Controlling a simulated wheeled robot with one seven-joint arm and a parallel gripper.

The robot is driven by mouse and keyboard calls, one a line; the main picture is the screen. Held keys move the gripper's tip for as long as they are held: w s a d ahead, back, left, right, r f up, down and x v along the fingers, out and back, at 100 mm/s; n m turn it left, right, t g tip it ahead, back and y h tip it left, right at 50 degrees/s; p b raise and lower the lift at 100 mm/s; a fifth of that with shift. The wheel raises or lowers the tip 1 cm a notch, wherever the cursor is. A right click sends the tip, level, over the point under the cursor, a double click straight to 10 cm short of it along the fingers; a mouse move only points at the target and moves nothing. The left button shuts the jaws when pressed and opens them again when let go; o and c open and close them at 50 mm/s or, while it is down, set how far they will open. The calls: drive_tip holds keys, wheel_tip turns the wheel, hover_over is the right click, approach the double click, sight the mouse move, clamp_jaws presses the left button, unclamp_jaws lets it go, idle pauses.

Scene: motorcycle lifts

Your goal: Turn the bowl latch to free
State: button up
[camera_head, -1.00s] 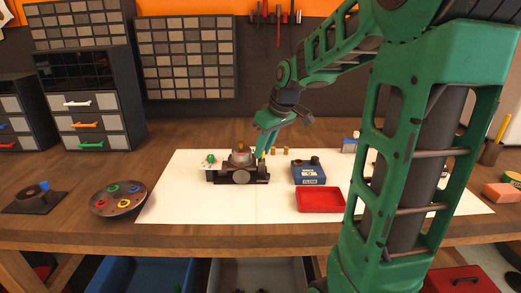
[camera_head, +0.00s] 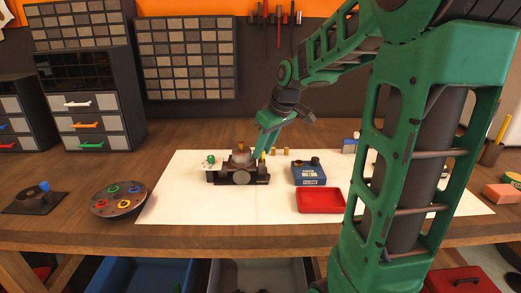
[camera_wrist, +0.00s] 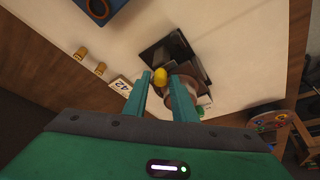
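A dark carburetor-like assembly with a grey-brown round body (camera_head: 240,158) sits in a black holder (camera_head: 243,178) on the white mat; the body also shows in the wrist view (camera_wrist: 189,78). A yellow tab (camera_wrist: 160,75), possibly the latch, shows at the assembly's edge in the wrist view. My gripper (camera_head: 265,153) is at the right side of the assembly, pointing down. In the wrist view its teal fingers (camera_wrist: 160,77) are apart, with the yellow tab showing in the gap near their tips. I cannot tell whether either finger touches it.
A blue box (camera_head: 309,174) and a red tray (camera_head: 320,201) lie to the right on the white mat (camera_head: 190,205). Small brass pieces (camera_head: 281,151) stand behind. A round dish with coloured rings (camera_head: 118,199) is at the left. The front of the mat is mostly clear.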

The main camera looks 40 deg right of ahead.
drive_tip(key=a+v, duration=0.1)
drive_tip(key=v, duration=0.9)
drive_tip(key=shift+d+r, duration=0.25)
drive_tip(key=shift+d, duration=0.2)
